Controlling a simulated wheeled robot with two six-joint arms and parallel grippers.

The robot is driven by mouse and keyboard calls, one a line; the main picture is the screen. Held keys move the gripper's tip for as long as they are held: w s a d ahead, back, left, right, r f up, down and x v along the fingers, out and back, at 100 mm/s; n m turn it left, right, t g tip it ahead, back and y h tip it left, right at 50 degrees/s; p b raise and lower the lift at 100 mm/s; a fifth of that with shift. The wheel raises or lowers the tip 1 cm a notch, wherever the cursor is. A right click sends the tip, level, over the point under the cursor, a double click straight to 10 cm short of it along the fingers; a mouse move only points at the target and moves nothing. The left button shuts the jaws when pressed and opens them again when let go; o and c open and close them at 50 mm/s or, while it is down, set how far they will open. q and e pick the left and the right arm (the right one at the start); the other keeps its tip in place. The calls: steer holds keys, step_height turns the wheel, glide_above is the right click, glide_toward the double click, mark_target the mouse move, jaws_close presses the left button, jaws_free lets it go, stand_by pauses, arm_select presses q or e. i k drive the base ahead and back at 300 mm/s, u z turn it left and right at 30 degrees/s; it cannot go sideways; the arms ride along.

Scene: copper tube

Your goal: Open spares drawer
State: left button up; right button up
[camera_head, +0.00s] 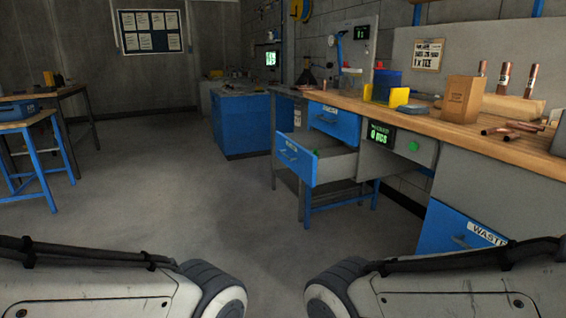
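A blue-fronted drawer (296,160) under the workbench stands pulled out, with its grey side and open top showing. A second blue drawer front (335,123), with a small white label too small to read, sits above and right of it and looks closed. Another blue front (462,233), labelled WASTE, is at the lower right. I cannot tell from the labels which one is the spares drawer. Only parts of my two arms show at the bottom edge; neither gripper is in view.
The wooden bench top (455,125) carries a cardboard box (462,99), a yellow block (399,97) and several copper tubes (508,130). A green button (413,146) is on the bench front beside a display (381,135). The grey floor (210,215) ahead is clear. A blue cabinet (240,123) stands behind.

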mark_target(336, 160)
steer(key=u, duration=0.75)
steer(key=i, duration=1.7)
steer(key=z, duration=0.7)
